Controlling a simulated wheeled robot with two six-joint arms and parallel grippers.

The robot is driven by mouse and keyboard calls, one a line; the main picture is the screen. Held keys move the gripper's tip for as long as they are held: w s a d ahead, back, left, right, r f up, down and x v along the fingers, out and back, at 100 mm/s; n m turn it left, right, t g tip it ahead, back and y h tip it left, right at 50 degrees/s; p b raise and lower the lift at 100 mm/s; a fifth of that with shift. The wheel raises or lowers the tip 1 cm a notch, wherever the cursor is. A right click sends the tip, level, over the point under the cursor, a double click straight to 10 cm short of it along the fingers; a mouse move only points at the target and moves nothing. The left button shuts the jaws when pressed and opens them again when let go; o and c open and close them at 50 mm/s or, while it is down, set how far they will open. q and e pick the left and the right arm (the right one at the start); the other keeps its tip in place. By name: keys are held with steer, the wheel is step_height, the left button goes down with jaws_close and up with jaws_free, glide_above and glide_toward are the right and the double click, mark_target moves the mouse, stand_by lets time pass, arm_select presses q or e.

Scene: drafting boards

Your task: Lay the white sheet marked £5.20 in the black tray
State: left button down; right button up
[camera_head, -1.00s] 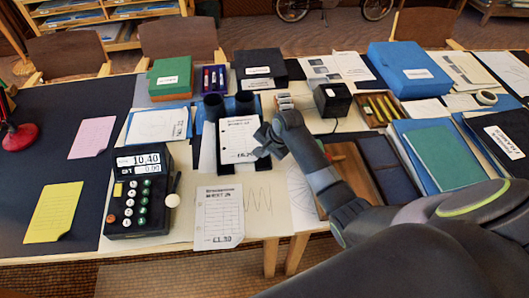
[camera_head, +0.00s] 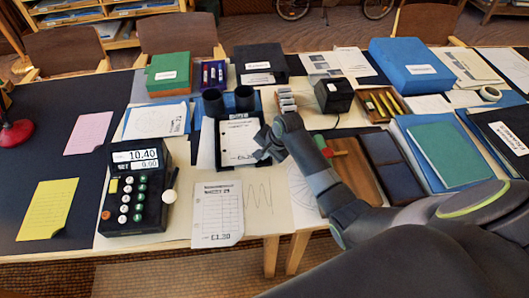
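The black tray (camera_head: 218,158) lies in the middle of the table, its dark rim showing around a white printed sheet (camera_head: 238,142). The sheet lies within the rim; its price, at the lower edge, is too blurred to read surely. My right gripper (camera_head: 264,142) is at the tray's right edge, next to the sheet's right side. Its fingertips are small and dark against the tray, so I cannot tell whether they are apart or hold anything. Another white sheet, marked £1.30 (camera_head: 217,212), lies at the table's front edge. My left gripper is not in view.
A black register reading 10.40 (camera_head: 136,190) stands left of the £1.30 sheet. Two dark cups (camera_head: 228,101) stand behind the tray. A wooden tray (camera_head: 350,165) and a dark folder (camera_head: 392,160) lie right of my arm. The dark left tabletop has free room.

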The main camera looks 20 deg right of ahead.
steer(key=o, duration=0.5)
steer(key=p+v, duration=0.1)
steer(key=v, duration=1.6)
steer(key=shift+s+r, duration=0.1)
steer(key=shift+r, duration=0.15)
steer(key=shift+f, duration=0.1)
